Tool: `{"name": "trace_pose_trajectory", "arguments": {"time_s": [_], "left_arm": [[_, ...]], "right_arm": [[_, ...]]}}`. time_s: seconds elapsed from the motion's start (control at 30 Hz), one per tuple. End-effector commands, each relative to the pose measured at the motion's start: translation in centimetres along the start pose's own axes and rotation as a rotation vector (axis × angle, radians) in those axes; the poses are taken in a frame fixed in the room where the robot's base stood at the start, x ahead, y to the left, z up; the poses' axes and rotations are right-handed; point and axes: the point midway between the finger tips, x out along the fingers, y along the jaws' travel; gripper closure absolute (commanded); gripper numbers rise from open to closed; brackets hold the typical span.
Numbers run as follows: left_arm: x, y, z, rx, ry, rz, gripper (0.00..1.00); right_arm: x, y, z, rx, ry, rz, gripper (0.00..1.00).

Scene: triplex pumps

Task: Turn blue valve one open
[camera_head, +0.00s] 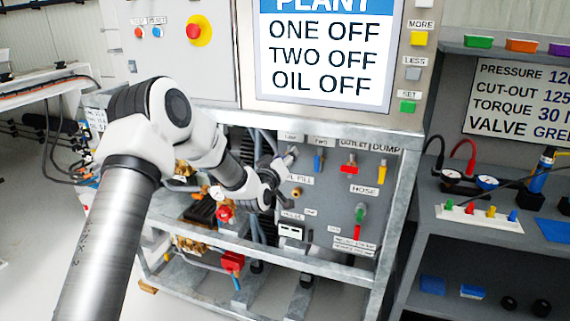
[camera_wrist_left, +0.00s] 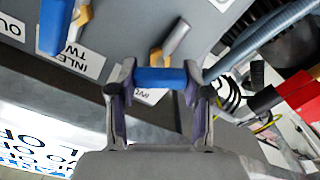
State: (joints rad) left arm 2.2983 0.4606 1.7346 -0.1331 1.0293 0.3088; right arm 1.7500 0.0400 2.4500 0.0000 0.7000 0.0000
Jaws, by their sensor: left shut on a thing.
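My left gripper (camera_head: 284,162) reaches the grey valve panel at its upper left, below a small label. The left wrist view shows the blue handle of valve one (camera_wrist_left: 160,77) lying across between the two fingers of the same gripper (camera_wrist_left: 160,88), which is shut on it. The brass and silver valve body (camera_wrist_left: 172,42) is just beyond the handle. In the head view the gripper largely hides valve one. The blue handle of valve two (camera_head: 318,162) hangs down to the right; it also shows in the left wrist view (camera_wrist_left: 55,27). My right gripper is not in view.
A red outlet handle (camera_head: 349,169) and a yellow dump handle (camera_head: 382,174) are further right on the panel. The screen (camera_head: 322,55) above reads ONE OFF, TWO OFF, OIL OFF. A metal frame post (camera_head: 398,220) stands at right. A grey hose (camera_wrist_left: 250,42) passes close to the gripper.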

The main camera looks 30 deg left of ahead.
Motion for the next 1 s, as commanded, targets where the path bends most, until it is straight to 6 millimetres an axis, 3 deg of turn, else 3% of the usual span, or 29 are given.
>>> {"name": "trace_pose_trajectory", "arguments": {"time_s": [1.0], "left_arm": [[0.0, -0.6, 0.3, -0.907, 0.004, 0.003, 0.86]], "right_arm": [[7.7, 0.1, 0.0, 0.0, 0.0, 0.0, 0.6]]}}
